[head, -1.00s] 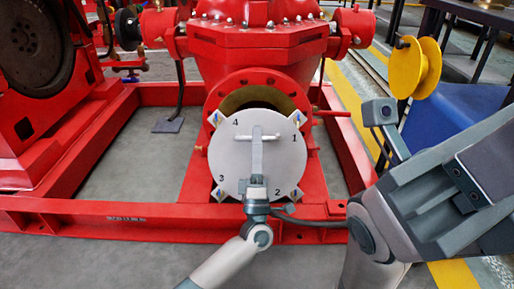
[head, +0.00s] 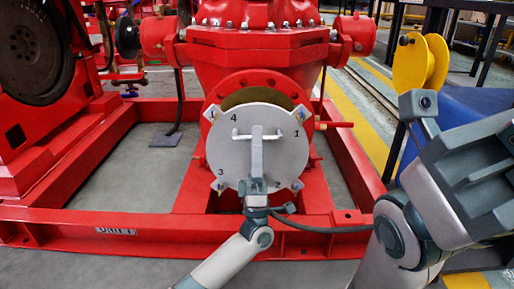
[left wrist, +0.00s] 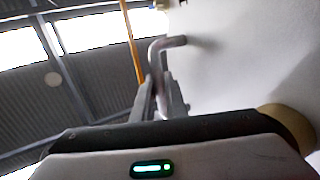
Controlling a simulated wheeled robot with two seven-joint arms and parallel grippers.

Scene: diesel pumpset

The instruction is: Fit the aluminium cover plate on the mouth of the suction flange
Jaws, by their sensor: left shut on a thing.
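The pale grey cover plate (head: 228,162) is a round disc with four-direction ears and numbers 1 to 4 on its face. My left gripper (head: 257,140) comes from below and is shut on the handle. In the left wrist view, the handle (left wrist: 171,43) rises between the fingers beside the pale plate (left wrist: 240,60). The red suction flange (head: 255,80) is behind the plate. A dark crescent of its mouth shows above the plate's top edge, so the plate sits low against it. The gap in depth cannot be told. My right gripper is out of view.
The red base frame (head: 120,221) surrounds the pump, with its front rail below the plate. A yellow wheel (head: 418,62) stands at right. My right arm fills the lower right.

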